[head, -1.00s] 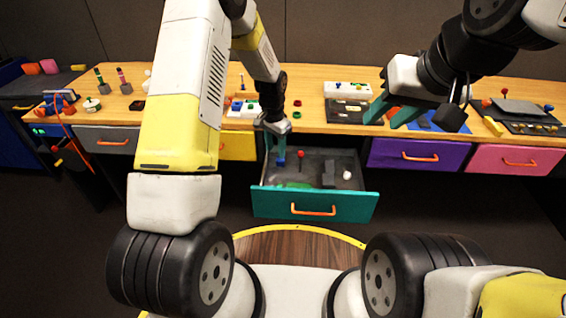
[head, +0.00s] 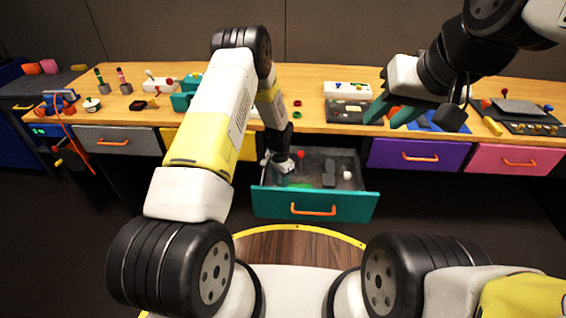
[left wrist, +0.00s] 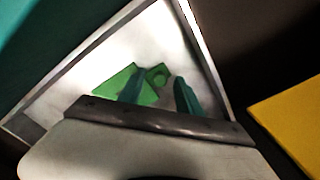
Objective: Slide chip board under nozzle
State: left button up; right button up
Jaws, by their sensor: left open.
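My right gripper (head: 383,120) is open and empty above the bench.
The drawer also holds a red knob (head: 301,154) and a white ball (head: 347,175). Purple (head: 405,155) and yellow (head: 248,147) drawer fronts flank it, closed. Panels and small parts stand on the wooden bench (head: 310,85).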

pick_arm(q)
grip_shut()
dwell(1.4)
